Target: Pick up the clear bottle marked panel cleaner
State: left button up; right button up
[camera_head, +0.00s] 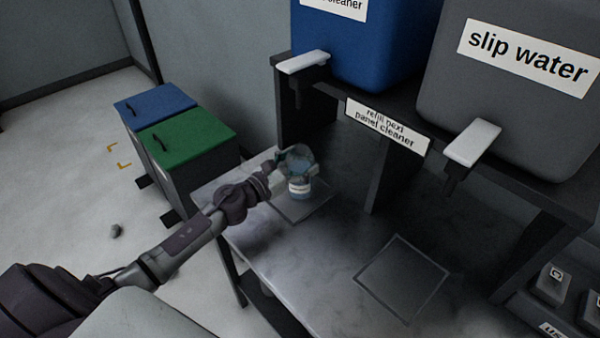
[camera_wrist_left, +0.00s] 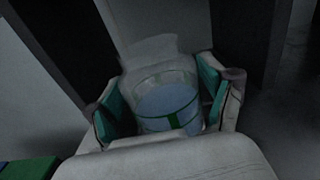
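The clear bottle (camera_head: 299,187), with bluish liquid and a white label whose text is too small to read, is upright on or just above the left square outline on the grey bench. My left gripper (camera_head: 287,165) reaches it from the left. In the left wrist view the bottle (camera_wrist_left: 168,104) sits between the two teal-padded fingers (camera_wrist_left: 165,105), one on each side. The pads are close to its sides; I cannot tell whether they press on it. My right gripper is not in view.
A blue tank (camera_head: 370,45) and a grey tank (camera_head: 510,105) with white taps stand on a dark shelf above the bench. A second square outline (camera_head: 402,279) is empty. Blue and green lidded bins (camera_head: 187,137) stand left.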

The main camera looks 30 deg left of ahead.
aim_at(292, 155)
pick_arm(q)
jog(key=c, duration=1.1)
jog(key=shift+r, duration=0.65)
jog(key=shift+c, duration=0.2)
notch_tip(292, 155, up, 2)
jog(key=shift+r+p, duration=0.1)
jog(key=shift+p, duration=0.5)
jog(key=b+v, duration=0.5)
jog(key=v, duration=1.3)
